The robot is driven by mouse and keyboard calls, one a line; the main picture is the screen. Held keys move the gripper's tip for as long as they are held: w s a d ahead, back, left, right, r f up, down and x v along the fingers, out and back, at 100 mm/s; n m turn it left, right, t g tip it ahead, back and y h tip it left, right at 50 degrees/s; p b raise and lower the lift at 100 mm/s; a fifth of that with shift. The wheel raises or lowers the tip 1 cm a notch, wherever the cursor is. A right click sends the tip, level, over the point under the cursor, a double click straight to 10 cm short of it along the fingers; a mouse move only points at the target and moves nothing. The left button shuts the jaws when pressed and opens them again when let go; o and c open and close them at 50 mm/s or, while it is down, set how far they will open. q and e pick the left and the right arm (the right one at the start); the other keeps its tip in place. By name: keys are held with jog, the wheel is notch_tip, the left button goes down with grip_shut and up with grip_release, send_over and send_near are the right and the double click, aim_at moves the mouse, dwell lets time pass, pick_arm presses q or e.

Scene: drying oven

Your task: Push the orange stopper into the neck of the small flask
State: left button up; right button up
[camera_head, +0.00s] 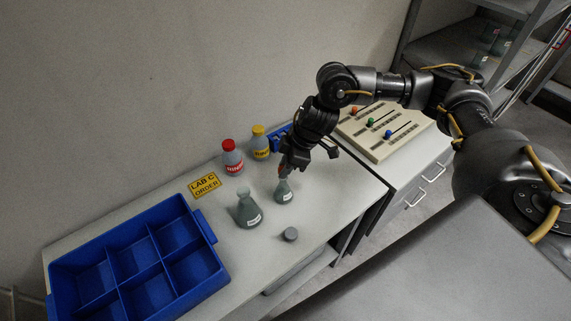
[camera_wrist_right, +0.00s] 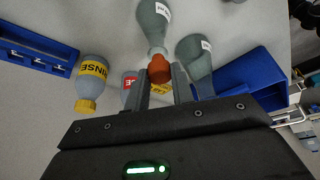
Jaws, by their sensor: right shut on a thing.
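My right gripper (camera_head: 288,164) points down over the small flask (camera_head: 284,191) on the bench. It is shut on the orange stopper (camera_wrist_right: 159,70), which shows between its fingers in the right wrist view. The small flask (camera_wrist_right: 153,22) has grey-green contents and a white label and stands upright. The stopper is at the flask's mouth, in line with the neck. I cannot tell whether its tip is inside the neck or just above it. In the head view the fingers mostly hide the stopper. My left gripper is in neither view.
A larger flask (camera_head: 248,208) stands close to the left, with a grey round piece (camera_head: 290,234) in front. Red-capped (camera_head: 232,158) and yellow-capped (camera_head: 260,142) bottles stand behind. A blue divided crate (camera_head: 205,227) fills the left end. A panel with coloured knobs (camera_head: 378,150) is at right.

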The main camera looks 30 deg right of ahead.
jog(key=shift+f, duration=0.85)
dwell(1.3)
jog(key=o, duration=1.5)
jog(key=shift+r+p, duration=3.55)
jog(key=shift+p, duration=0.7)
jog(key=shift+a+f, duration=0.1)
